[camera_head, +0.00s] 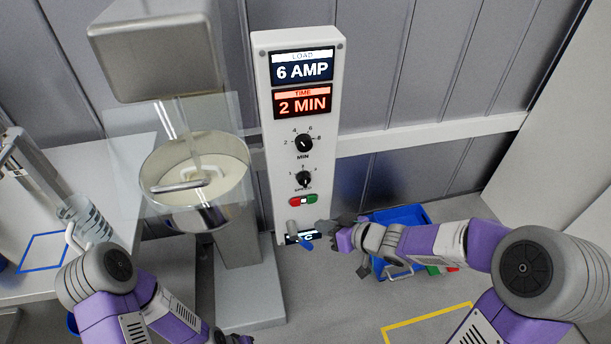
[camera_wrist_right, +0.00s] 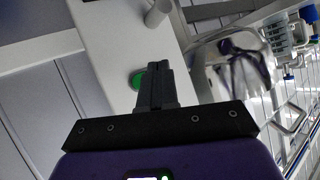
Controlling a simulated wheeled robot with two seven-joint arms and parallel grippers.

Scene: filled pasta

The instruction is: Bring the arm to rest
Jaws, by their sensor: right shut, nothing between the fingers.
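My right gripper (camera_head: 326,228) is in front of the lower part of a tall white control panel (camera_head: 258,150). In the right wrist view its dark fingers (camera_wrist_right: 153,86) are together with nothing between them. A green button (camera_wrist_right: 137,80) shows just beside the fingers, and a grey peg (camera_wrist_right: 158,13) stands out from the panel farther up; I cannot tell whether the fingers touch the panel. My right arm reaches in from the right. My left arm (camera_head: 105,285) is low at the left, and its gripper end is cut off or unclear at the bottom edge.
A mixer with a steel bowl (camera_head: 160,165) of pale contents stands left of the panel. A blue crate (camera_head: 412,214) is behind my right forearm. A worktop (camera_head: 95,160) with a clear jug (camera_head: 88,218) is at the left. A yellow floor outline (camera_head: 428,317) lies at the lower right.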

